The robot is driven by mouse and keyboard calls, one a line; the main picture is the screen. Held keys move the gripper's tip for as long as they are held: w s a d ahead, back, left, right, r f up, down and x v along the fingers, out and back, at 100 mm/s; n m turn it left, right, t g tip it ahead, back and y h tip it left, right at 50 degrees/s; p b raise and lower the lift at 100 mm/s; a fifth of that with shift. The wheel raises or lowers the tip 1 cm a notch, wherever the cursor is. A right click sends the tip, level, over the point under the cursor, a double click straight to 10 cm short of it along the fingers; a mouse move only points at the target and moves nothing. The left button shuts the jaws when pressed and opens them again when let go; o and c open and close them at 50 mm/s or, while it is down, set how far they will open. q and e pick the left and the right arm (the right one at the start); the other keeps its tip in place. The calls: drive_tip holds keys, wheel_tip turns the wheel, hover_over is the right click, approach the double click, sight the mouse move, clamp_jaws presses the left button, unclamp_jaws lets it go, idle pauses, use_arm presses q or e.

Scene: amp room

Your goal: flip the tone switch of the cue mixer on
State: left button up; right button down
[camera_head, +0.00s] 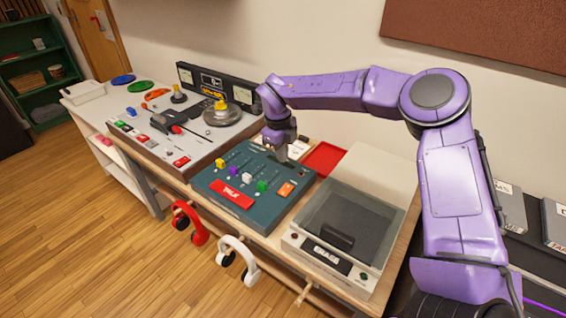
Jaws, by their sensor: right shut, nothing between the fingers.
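The cue mixer, a dark teal panel (215,183), lies on the bench in the middle of the head view. It has a row of coloured slider caps, a red button marked TALK (232,194) and an orange control (286,189) at its right end. My right gripper (281,156) is shut and empty, pointing down over the back right part of the mixer. It hides some of the panel beneath it. I cannot tell which control is the tone switch or how it is set; contact with the panel is also unclear. My left gripper is out of view.
A tape machine (205,145) with reels stands to the left. A box with a dark lid marked ERASE (345,225) stands close on the right. A red tray (324,159) lies behind. Red headphones (189,222) and white headphones (238,258) hang at the front edge.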

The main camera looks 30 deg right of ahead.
sight(289, 186)
drive_tip(key=n+p, duration=0.1)
drive_tip(key=n, duration=0.5)
drive_tip(key=d+n+p, duration=0.1)
drive_tip(key=n, duration=1.1)
drive_tip(key=shift+w+d+r+p, duration=0.15)
drive_tip(key=shift+w+d+p, duration=0.1)
drive_tip(key=shift+d+p, duration=0.15)
drive_tip(key=f+p, duration=0.1)
drive_tip(key=f, duration=0.3)
drive_tip(key=d+f+p, duration=0.1)
drive_tip(key=f, duration=0.4)
drive_tip(key=f+p, duration=0.1)
drive_tip(key=f, duration=0.3)
drive_tip(key=shift+w+d+f+p, duration=0.2)
drive_tip(key=shift+w+d+p, duration=0.05)
drive_tip(key=shift+w+p, duration=0.05)
drive_tip(key=shift+f, duration=0.25)
